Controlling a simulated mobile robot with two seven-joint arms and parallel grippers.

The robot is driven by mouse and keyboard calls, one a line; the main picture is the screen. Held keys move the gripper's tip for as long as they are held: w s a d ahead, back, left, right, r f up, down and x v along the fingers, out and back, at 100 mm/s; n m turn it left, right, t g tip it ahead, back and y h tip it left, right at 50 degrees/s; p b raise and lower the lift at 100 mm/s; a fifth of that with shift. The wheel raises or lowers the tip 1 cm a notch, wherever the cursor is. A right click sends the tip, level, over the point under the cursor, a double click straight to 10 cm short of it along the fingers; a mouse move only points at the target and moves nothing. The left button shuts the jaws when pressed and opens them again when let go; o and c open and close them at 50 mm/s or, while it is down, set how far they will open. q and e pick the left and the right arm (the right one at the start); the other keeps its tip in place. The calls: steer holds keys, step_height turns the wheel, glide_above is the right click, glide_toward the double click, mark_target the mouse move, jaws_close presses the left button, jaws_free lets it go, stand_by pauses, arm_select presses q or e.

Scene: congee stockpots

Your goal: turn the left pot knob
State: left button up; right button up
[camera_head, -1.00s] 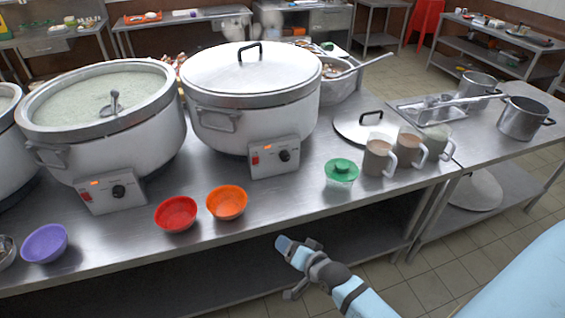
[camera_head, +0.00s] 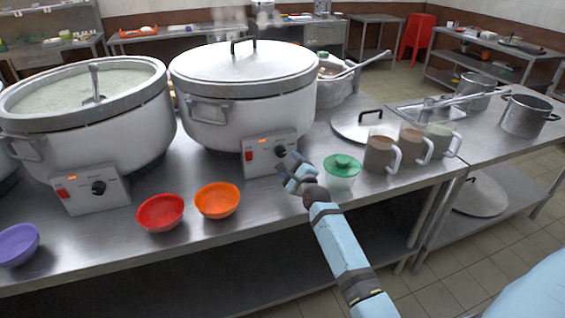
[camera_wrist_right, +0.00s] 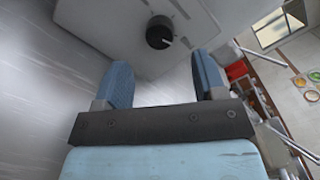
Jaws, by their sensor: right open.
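An open white pot (camera_head: 95,130) with pale congee and a ladle (camera_head: 96,82) stands at the left. Its control box has a black knob (camera_head: 98,187) and a lit red switch. A lidded white pot (camera_head: 245,105) stands right of it, with its own black knob (camera_head: 280,151) on a grey box. My right gripper (camera_head: 293,172) is open and empty, just in front of the lidded pot's box. In the right wrist view, a black knob (camera_wrist_right: 159,33) with a pale mark shows beyond and between the two blue fingers (camera_wrist_right: 163,75), apart from them. My left gripper is not in view.
Red (camera_head: 160,212) and orange (camera_head: 217,200) bowls sit at the counter's front edge. A purple bowl (camera_head: 18,243) is at far left.

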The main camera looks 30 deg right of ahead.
mark_target(282, 153)
steer(key=w, duration=0.1)
steer(key=w+b, duration=0.1)
steer(key=w, duration=0.1)
steer(key=w+b, duration=0.1)
steer(key=shift+w+d+f, duration=0.25)
steer(key=shift+w+d, duration=0.1)
steer(key=shift+d, duration=0.05)
steer(key=shift+w+d+r+b, duration=0.15)
steer(key=shift+w+r+b, duration=0.1)
steer(key=shift+w+b, duration=0.45)
steer(key=c, duration=0.9)
